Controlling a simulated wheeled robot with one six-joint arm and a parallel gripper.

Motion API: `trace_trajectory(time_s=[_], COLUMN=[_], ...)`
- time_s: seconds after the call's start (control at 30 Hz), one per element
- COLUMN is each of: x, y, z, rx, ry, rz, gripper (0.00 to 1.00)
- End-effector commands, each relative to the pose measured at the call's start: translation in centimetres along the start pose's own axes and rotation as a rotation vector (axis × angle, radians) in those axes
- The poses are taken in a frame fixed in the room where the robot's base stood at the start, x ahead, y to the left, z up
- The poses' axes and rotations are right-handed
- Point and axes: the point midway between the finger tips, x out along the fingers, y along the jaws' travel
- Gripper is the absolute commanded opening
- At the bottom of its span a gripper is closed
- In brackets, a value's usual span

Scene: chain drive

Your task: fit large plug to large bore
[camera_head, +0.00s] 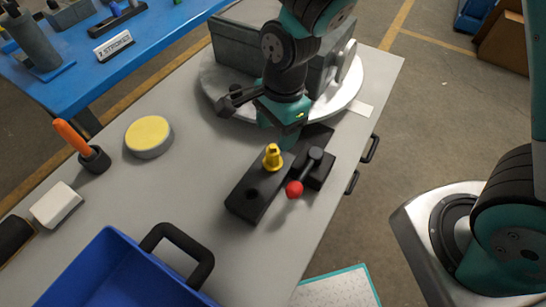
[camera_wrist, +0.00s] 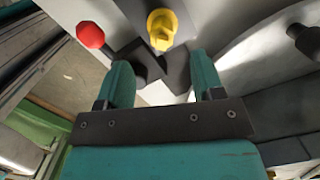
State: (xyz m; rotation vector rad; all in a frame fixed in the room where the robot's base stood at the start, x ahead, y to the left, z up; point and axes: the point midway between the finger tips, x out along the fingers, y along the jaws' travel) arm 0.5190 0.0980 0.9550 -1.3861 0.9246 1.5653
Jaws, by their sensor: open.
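A yellow stepped plug (camera_head: 273,157) stands upright on a black block (camera_head: 246,206) on the grey table. The plug also shows in the wrist view (camera_wrist: 161,28), beyond and between my fingertips. My gripper (camera_wrist: 162,72) is open and empty, its teal fingers apart and not touching the plug. In the head view my gripper (camera_head: 279,136) is just behind the plug, its tips partly hidden. A dark round hole is in the black block nearer the camera. A grey housing (camera_head: 235,50) stands on a round turntable behind my arm; I cannot make out a large bore on it.
A lever with a red ball knob (camera_head: 294,189) is on a black fixture right beside the plug. A yellow-topped round pad (camera_head: 148,135), an orange-handled tool (camera_head: 75,140), a white block (camera_head: 57,205) and a blue bin (camera_head: 110,270) occupy the left and front. Table between pad and block is clear.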

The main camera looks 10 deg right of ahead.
Motion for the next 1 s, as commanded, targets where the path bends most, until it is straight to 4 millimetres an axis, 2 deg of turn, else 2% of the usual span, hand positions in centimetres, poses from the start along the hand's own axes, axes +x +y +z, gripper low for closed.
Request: trace_trajectory(time_s=[0.1, 0.33, 0.6, 0.9, 1.0], x=[1.7, 3.2, 7.0, 7.5, 7.5], y=[0.1, 0.0, -0.2, -0.2, -0.2], z=[0.0, -0.1, -0.3, -0.2, -0.2], rx=[-0.001, -0.001, -0.001, -0.001, -0.001], ry=[0.000, 0.000, 0.001, 0.000, 0.000], rz=[0.004, 0.002, 0.003, -0.001, -0.001], gripper=[0.61, 0.61, 0.61, 0.61, 0.38])
